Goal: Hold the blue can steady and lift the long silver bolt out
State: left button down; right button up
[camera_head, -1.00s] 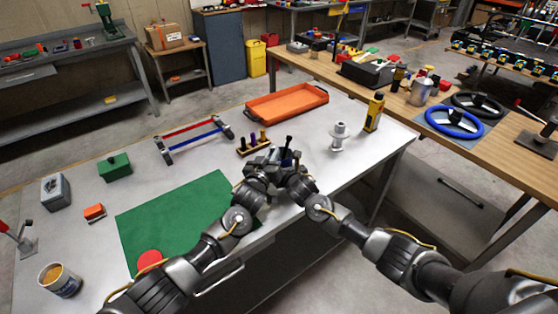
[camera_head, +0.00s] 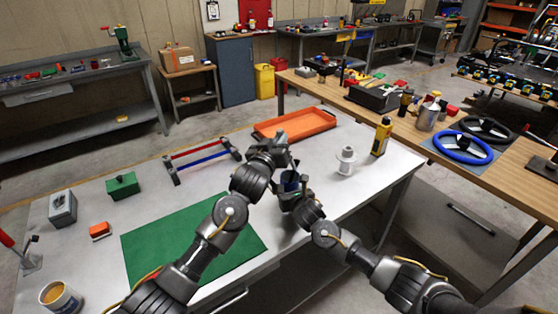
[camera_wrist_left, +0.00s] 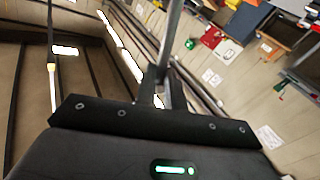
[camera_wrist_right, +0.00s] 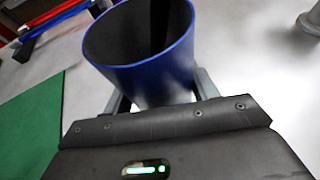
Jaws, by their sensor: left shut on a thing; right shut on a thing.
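The blue can (camera_head: 289,184) stands at the middle of the grey table, partly hidden by my arms. My right gripper (camera_wrist_right: 158,100) is shut on the can's wall. In the right wrist view, the blue can (camera_wrist_right: 165,72) is open at the top, and I see no bolt in the visible part of its dark inside. My left gripper (camera_head: 284,142) is higher, above the can. In the left wrist view, a long silver shaft, the bolt (camera_wrist_left: 173,32), stands between the closed fingers (camera_wrist_left: 162,88). In the head view I cannot make the bolt out clearly.
A green mat (camera_head: 185,245) lies left of the can. A white spool-like part (camera_head: 345,162) and a yellow bottle (camera_head: 381,137) stand to the right. An orange tray (camera_head: 297,124) and a red-and-blue bar frame (camera_head: 203,158) lie behind. The front right tabletop is clear.

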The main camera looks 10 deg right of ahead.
pick_arm(q)
notch_tip(320, 180, up, 4)
jog(key=shift+f, duration=0.1)
pick_arm(e)
jog(key=o, duration=1.1)
